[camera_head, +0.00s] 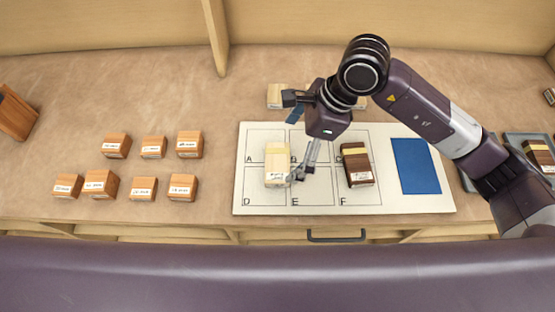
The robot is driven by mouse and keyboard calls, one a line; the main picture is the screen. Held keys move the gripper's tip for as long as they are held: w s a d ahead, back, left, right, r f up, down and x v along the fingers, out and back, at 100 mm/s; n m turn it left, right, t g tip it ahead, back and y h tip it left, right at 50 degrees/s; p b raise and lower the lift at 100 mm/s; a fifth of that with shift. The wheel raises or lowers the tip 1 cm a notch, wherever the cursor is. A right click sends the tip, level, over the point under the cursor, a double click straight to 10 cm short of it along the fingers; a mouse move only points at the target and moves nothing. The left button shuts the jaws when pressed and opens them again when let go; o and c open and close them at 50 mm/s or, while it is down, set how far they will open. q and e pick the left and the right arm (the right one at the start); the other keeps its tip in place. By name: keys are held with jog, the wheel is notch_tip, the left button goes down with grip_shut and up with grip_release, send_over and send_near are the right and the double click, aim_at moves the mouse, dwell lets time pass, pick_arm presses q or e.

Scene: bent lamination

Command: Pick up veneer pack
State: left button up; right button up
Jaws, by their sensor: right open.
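A pale wood pack (277,158) with a white label on its front lies on the white board (243,190), across cells A and D. A dark brown pack (359,167) with a yellowish band and a label lies across cells C and F. My right gripper (299,175) points down beside the right edge of the pale pack, over cells B and E. It is open; whether a finger touches the pack cannot be told. Which pack is the veneer pack cannot be read. My left gripper is out of view.
A blue sheet (415,166) lies on the board's right part. Several labelled reddish blocks (101,181) stand at left. Pale blocks (275,96) behind the board are partly hidden by my arm. A grey tray (513,140) at right holds a dark pack (540,155).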

aim_at(277, 162)
jog(key=f, duration=0.1)
jog(key=a+f+p, duration=0.2)
jog(key=shift+s+a+f, duration=0.15)
jog(key=shift+s+f, duration=0.15)
jog(key=shift+s, duration=0.05)
jog(key=shift+f, duration=0.25)
jog(key=c, duration=1.2)
jog(key=shift+w, duration=0.1)
jog(key=shift+c, duration=0.3)
jog(key=shift+r, duration=0.15)
